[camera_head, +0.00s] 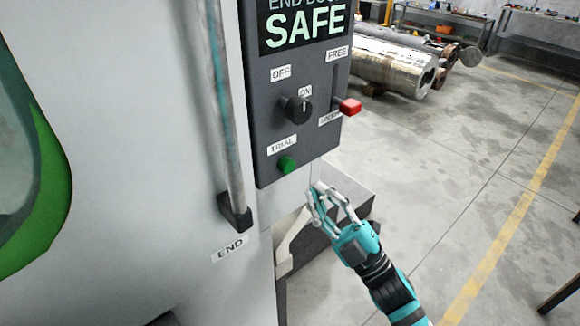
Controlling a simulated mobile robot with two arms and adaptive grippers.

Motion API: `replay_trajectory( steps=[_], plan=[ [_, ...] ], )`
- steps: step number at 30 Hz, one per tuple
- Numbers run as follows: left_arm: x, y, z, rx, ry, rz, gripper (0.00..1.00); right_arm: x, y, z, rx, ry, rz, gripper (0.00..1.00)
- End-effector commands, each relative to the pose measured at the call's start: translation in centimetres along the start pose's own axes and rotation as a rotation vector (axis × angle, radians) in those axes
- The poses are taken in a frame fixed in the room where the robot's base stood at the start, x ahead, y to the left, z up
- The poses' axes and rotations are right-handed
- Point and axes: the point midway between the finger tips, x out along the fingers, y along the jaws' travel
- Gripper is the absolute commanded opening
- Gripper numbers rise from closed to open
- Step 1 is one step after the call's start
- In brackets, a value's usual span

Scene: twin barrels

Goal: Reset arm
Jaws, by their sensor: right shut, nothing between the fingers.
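My right gripper (318,192), teal with grey fingers, is shut and empty. In the picture it lies just below and right of the dark control panel (268,130). I cannot tell its exact distance from the panel. The panel carries a black rotary knob (297,109) marked OFF and ON, a green TRIAL button (287,165) and a red lever (349,106) low in a slot below the FREE label. Its sign (305,27) reads SAFE. My left gripper is not in view.
A long vertical handle bar (225,110) runs down the pale machine wall (150,190), above an END label (230,249). A grey box-like ledge (350,192) is behind my gripper. Large metal cylinders (390,65) lie farther back. The concrete floor (450,160) at right is mostly clear.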

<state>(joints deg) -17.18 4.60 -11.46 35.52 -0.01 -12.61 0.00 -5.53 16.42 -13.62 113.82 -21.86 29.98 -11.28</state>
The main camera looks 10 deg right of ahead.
Motion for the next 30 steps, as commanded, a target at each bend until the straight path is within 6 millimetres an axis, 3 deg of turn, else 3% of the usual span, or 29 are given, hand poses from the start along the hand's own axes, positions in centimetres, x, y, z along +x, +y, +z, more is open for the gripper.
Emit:
replay_trajectory(
  steps=[8, 11, 14, 21, 25, 30],
  plan=[
    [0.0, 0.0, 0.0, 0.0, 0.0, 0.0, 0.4, -0.3, -0.4, 0.7, 0.009, -0.02, -0.005, 0.0],
    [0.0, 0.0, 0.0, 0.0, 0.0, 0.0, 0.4, -1.3, -1.8, 3.0, 0.042, -0.09, -0.023, 0.0],
    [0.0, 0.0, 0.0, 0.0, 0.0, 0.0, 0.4, -3.5, -4.3, 6.7, 0.097, -0.212, -0.054, 0.0],
    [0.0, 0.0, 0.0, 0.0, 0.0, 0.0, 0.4, -12.2, -11.9, 15.7, 0.252, -0.566, -0.14, 0.0],
    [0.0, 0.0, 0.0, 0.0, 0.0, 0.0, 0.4, -18.2, -16.0, 19.0, 0.33, -0.753, -0.186, 0.0],
    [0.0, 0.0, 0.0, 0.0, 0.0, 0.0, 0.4, -26.8, -21.1, 21.5, 0.428, -0.993, -0.242, 0.0]
  ],
)
